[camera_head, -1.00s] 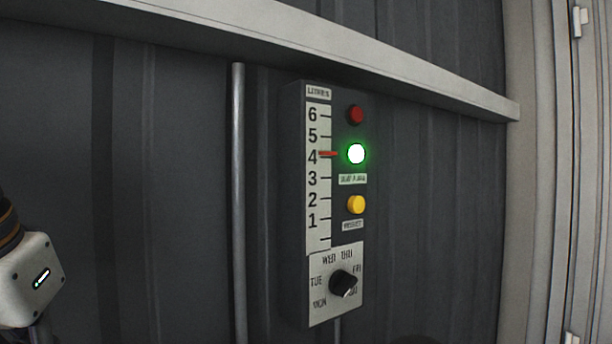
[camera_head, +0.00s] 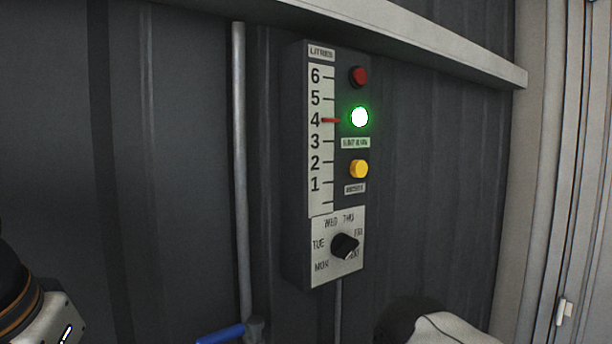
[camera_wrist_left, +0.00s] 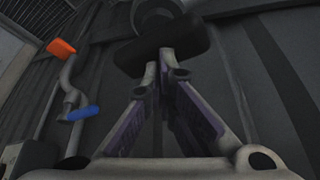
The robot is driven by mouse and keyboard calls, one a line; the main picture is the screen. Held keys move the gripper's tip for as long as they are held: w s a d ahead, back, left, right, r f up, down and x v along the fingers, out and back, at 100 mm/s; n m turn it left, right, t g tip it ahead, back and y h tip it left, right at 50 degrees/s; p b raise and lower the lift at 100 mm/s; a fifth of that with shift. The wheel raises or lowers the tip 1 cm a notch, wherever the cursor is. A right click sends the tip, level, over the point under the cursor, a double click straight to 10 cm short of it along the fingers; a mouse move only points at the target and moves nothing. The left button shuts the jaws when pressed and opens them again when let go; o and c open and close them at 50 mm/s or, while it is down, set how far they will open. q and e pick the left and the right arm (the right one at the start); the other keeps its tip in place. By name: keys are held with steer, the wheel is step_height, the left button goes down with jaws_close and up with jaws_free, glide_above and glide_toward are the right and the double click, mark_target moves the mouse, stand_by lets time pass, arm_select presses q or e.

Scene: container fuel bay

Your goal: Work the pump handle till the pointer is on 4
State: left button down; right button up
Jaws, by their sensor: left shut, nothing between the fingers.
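The litres gauge (camera_head: 321,150) is on a grey box on the wall, with numbers from 1 at the bottom to 6 at the top. Its red pointer (camera_head: 330,121) is level with the 4. A dark rounded bar (camera_wrist_left: 190,42), perhaps the pump handle, crosses the upper middle of the left wrist view. My left gripper (camera_wrist_left: 168,66) is shut and empty, its fingertips close to or against that bar; I cannot tell if they touch. In the head view only part of my left arm shows, at the lower left. My right gripper is not in view.
The box also has a red button (camera_head: 360,76), a lit green lamp (camera_head: 360,117), a yellow button (camera_head: 358,169) and a day dial (camera_head: 344,246). A vertical pipe (camera_head: 240,170) stands left of it. A blue lever (camera_head: 222,334) and an orange handle (camera_wrist_left: 61,47) are nearby.

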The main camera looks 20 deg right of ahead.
arm_select(q)
step_height(320, 180, up, 12)
steer(key=shift+f, duration=0.15)
stand_by(0.3)
stand_by(0.5)
step_height(320, 180, up, 5)
stand_by(0.4)
